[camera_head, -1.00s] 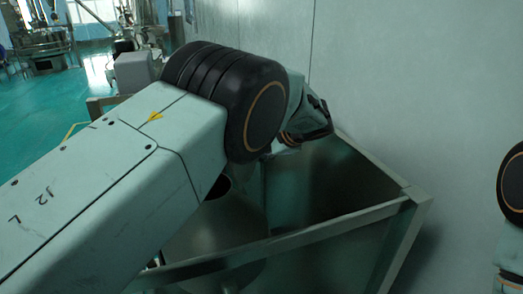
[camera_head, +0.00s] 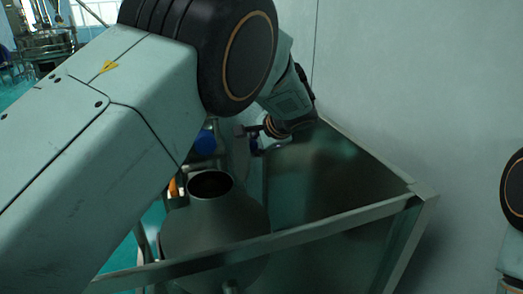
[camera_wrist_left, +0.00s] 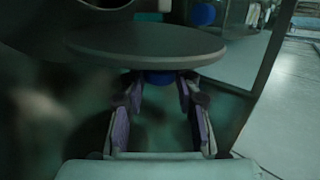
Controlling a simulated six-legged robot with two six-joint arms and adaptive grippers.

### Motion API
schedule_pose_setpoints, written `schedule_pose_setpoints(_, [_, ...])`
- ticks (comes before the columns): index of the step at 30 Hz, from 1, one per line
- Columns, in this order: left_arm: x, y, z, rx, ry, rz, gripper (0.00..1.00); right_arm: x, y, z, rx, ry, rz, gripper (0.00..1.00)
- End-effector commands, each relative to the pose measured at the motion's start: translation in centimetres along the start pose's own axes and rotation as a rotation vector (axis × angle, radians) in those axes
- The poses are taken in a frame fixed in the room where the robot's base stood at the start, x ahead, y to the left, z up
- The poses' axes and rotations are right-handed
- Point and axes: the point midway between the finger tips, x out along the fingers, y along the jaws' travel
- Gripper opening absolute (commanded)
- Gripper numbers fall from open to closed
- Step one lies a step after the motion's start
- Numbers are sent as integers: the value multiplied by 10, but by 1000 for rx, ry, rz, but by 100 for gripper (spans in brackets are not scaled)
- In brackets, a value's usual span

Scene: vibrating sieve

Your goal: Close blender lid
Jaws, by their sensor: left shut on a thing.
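The blender vessel (camera_head: 215,225) is a dark metal cone with a round open mouth (camera_head: 210,184) at its top. It stands inside a metal frame in the head view. My left gripper (camera_head: 258,140) is behind and to the right of the mouth, partly hidden by my wrist. In the left wrist view, a round grey lid (camera_wrist_left: 145,42) lies just beyond my left gripper (camera_wrist_left: 160,88). The fingers are shut on the lid's blue knob (camera_wrist_left: 160,77). The lid is apart from the mouth, and I cannot make it out clearly in the head view. My right gripper is out of view.
A metal frame rail (camera_head: 300,235) crosses in front of the vessel, with a corner post at right. A pale wall (camera_head: 420,90) rises close behind on the right. A blue round object (camera_head: 204,142) is behind the mouth. Other equipment (camera_head: 45,40) stands far left.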

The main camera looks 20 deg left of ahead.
Motion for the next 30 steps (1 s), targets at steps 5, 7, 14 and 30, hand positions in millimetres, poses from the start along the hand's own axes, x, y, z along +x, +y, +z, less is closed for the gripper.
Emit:
schedule_pose_setpoints(5, [3,2,14,-85,80,18,0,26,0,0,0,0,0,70])
schedule_pose_setpoints(7, [3,1,19,-118,111,24,0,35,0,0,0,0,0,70])
schedule_pose_setpoints(14, [3,-1,33,-205,200,40,0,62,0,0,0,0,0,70])
schedule_pose_setpoints(30, [2,-4,48,-298,292,60,0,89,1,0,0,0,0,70])
